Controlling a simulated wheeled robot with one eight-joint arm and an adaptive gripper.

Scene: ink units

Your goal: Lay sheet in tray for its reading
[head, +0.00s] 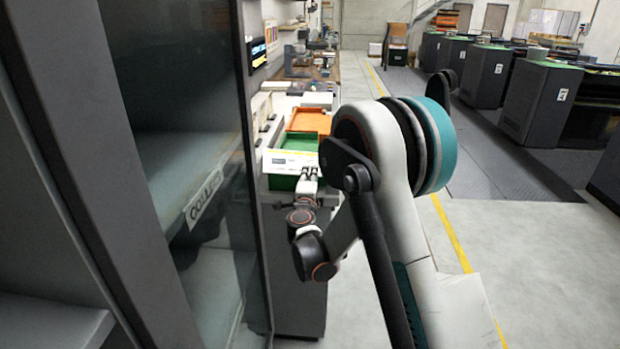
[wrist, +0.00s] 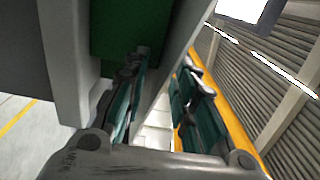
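A white sheet (head: 284,163) with a yellow strip along its far edge shows in the head view, over the near green tray (head: 281,183). The tray's front part shows below the sheet. My gripper (head: 309,174) is at the sheet's right end and overlaps its lower right corner. In the wrist view the two fingers of my gripper (wrist: 164,62) stand apart, with pale surfaces visible between them. I cannot make out the sheet for certain there, nor any contact with it. A green surface shows beyond the left finger.
An orange tray (head: 309,119) and another green tray (head: 299,142) stand behind on the same bench. A dark glass-fronted cabinet (head: 175,150) fills the left. Grey printing units (head: 532,85) line the right. The floor aisle with its yellow line is clear.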

